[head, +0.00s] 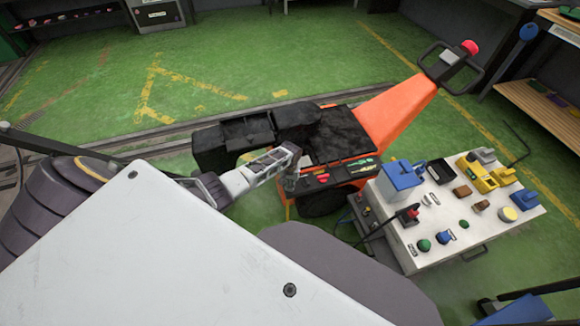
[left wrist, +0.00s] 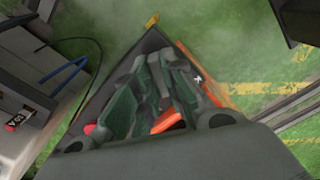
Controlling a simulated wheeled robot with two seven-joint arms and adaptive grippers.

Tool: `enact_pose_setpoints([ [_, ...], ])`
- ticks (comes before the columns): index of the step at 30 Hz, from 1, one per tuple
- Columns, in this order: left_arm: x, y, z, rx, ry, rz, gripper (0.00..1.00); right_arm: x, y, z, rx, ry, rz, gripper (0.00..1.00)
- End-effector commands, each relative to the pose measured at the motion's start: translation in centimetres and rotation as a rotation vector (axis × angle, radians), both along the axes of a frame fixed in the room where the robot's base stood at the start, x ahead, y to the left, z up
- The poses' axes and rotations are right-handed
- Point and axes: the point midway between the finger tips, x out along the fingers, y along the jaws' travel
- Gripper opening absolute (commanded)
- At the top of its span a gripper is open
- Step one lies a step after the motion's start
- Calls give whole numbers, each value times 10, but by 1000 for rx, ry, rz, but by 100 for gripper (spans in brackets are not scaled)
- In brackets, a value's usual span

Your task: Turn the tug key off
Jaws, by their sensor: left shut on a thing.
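The tug (head: 395,110) is an orange machine with a black top, and its handle rises to the back right. Its near side carries a dark control panel (head: 345,172) with small labels and a red button (head: 323,178). My left gripper (head: 291,180) is at the left end of this panel, shut on the tug key. The key itself is hidden by the fingers. In the left wrist view the fingers (left wrist: 158,92) are close together over the tug's dark corner (left wrist: 150,45), with orange body showing between and beside them. My right gripper is not in view.
Rails (head: 170,135) cross the green floor behind. Shelves (head: 545,110) stand at the far right. Open floor lies at the back left.

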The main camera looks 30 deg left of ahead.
Motion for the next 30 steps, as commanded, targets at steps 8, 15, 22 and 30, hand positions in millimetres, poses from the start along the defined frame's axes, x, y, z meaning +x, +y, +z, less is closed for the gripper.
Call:
enact_pose_setpoints([
  [8, 1, -1, 2, -2, -1, 119, 0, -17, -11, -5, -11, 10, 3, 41],
  [15, 1, -1, 2, -2, 0, 264, 0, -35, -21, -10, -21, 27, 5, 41],
  [22, 1, -1, 2, -2, 0, 423, 0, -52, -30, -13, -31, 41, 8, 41],
  [30, 1, -1, 1, -1, -2, 517, 0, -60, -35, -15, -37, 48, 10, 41],
])
